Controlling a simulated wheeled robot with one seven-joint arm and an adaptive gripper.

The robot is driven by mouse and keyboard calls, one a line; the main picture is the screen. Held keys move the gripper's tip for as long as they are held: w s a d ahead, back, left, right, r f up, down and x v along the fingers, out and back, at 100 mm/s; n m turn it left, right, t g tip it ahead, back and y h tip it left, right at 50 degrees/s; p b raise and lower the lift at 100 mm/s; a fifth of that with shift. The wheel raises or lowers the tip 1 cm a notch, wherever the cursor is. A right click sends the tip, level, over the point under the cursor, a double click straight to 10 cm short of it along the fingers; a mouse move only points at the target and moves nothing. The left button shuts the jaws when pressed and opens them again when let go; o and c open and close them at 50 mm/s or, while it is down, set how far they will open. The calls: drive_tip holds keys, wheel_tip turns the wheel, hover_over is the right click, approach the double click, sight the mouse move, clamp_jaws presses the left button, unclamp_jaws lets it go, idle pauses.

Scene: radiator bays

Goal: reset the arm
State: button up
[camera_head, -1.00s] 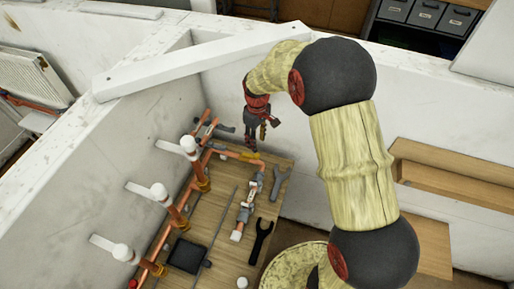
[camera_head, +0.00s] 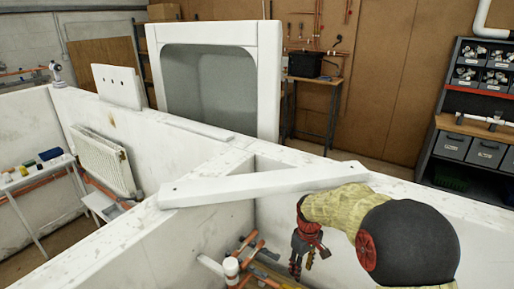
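My arm, with pale yellow-green links and dark round joints, reaches in from the lower right in the head view. My gripper (camera_head: 301,262) hangs at its end, pointing down inside the bay, close to the white partition wall. It is dark with a red collar above it. The fingers are small in the picture, and I cannot tell whether they are open or shut. No held object is clear.
A white diagonal brace (camera_head: 262,184) spans the bay walls just above my gripper. A white radiator (camera_head: 103,160) hangs in the left bay, beside a small white table (camera_head: 30,176). A shelf unit with grey bins (camera_head: 487,152) stands at right. A black box (camera_head: 305,65) sits on a far bench.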

drive_tip(key=s+r+m+t+b, duration=0.2)
drive_tip(key=s+r, duration=0.3)
drive_tip(key=s, duration=0.4)
drive_tip(key=s+r+m+t+b, duration=0.1)
drive_tip(key=s+r+m+b, duration=0.1)
drive_tip(key=s+r, duration=0.3)
drive_tip(key=s+r+m+t+b, duration=0.2)
drive_tip(key=s+r, duration=0.4)
drive_tip(key=s, duration=0.8)
drive_tip(key=shift+d+t+b, duration=0.2)
drive_tip(key=shift+t+b, duration=0.1)
drive_tip(key=shift+b, duration=0.35)
drive_tip(key=shift+c, duration=0.9)
drive_tip(key=shift+a, duration=0.15)
